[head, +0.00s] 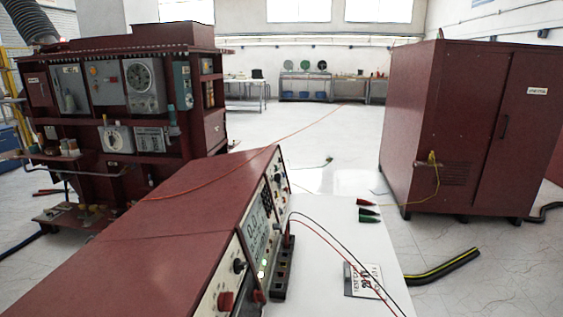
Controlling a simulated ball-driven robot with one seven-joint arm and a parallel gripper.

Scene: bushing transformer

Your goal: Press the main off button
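A dark red control console (170,215) stands in the foreground, with its grey front panel (259,222) facing right and seen at a steep angle. The panel carries a display, dials and knobs. A large red button or knob (226,300) sits low on its near part, with a dark knob (239,266) above it. A small lit green lamp (262,274) shows near the lower edge. I cannot read the labels, so I cannot tell which control is the main off button. My gripper is not in view.
A white tabletop (335,225) right of the panel holds a black terminal strip (281,272), red and black leads, clips and a label card (362,281). A dark red cabinet (470,125) stands right, an equipment rack (120,100) left. Floor between them is mostly clear; a black-yellow cable (442,267) lies right.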

